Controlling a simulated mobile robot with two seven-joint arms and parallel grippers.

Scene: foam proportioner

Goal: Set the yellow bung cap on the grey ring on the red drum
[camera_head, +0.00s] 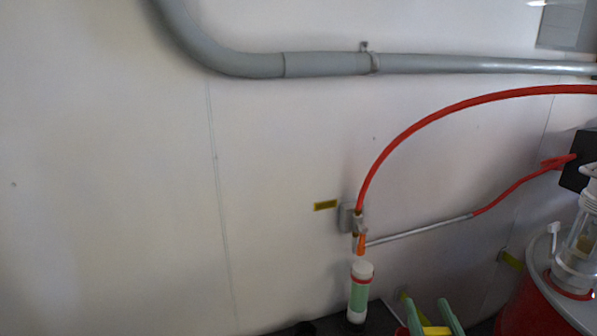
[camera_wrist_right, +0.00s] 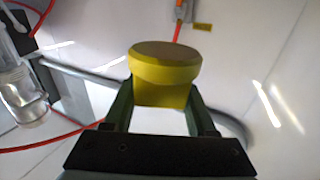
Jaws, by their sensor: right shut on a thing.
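The yellow bung cap (camera_wrist_right: 165,72) is held between the green fingers of my right gripper (camera_wrist_right: 160,92) in the right wrist view. It has a round, darker top over a narrower block-like body. In the head view, my right gripper (camera_head: 429,306) shows at the bottom edge, with a bit of the yellow cap (camera_head: 436,330) between its fingers. The red drum (camera_head: 522,312) stands at the lower right, cut off by the frame, to the right of the gripper and apart from it. Its grey lid (camera_head: 541,268) shows partly. I cannot make out the grey ring. My left gripper is not in view.
A clear cylinder fitting (camera_head: 579,240) stands on the drum lid. A white-and-green tube (camera_head: 360,292) is left of my right gripper, below a wall valve (camera_head: 351,218). A red hose (camera_head: 440,112) arcs along the wall, under a grey pipe (camera_head: 325,64).

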